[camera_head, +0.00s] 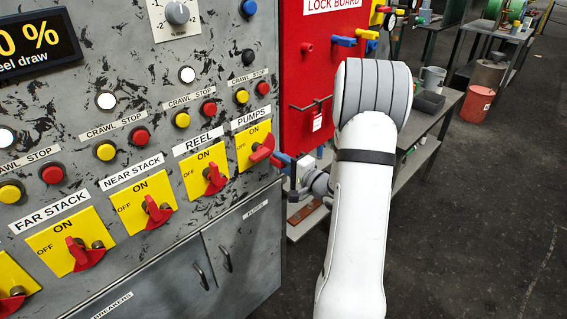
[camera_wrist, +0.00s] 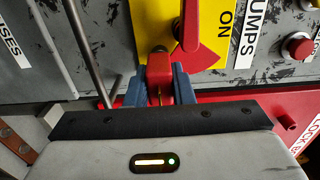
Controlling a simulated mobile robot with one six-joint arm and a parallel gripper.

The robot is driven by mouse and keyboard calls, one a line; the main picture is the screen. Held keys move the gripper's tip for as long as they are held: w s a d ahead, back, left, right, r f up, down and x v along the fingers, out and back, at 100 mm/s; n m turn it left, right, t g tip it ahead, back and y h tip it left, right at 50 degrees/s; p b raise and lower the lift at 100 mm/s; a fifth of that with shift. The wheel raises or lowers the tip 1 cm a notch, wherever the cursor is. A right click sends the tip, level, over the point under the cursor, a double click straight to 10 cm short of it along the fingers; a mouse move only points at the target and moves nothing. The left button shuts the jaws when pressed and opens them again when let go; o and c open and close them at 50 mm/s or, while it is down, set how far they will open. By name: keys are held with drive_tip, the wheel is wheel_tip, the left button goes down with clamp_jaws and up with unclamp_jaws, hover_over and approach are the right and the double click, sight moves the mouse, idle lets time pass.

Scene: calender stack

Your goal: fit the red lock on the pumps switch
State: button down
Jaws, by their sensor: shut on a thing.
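The pumps switch has a yellow plate (camera_head: 253,147) marked ON and a red handle (camera_head: 263,149), under the PUMPS label. In the wrist view its red handle (camera_wrist: 191,28) points up and the yellow plate (camera_wrist: 158,22) fills the top middle. My gripper (camera_wrist: 158,82) is shut on the red lock (camera_wrist: 160,72), which sits between its blue fingers. The lock is close to the plate's edge, just beside the handle's base. I cannot tell whether its shackle is through anything. In the head view my gripper (camera_head: 284,163) is at the plate's lower right.
Similar switches with red handles line the grey panel to the left, including REEL (camera_head: 206,175). The red lock board (camera_head: 318,75) stands close at right, with coloured locks such as a blue one (camera_head: 343,41) and a rod bracket. A workbench (camera_head: 432,112) lies beyond my arm.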

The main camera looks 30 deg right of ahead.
drive_tip(key=shift+w+a, duration=0.2)
drive_tip(key=shift+w, duration=0.4)
drive_tip(key=c, duration=0.8)
unclamp_jaws()
drive_tip(key=shift+o, duration=0.2)
drive_tip(key=v, duration=0.7)
drive_tip(key=shift+p, duration=0.45)
drive_tip(key=shift+s, duration=0.1)
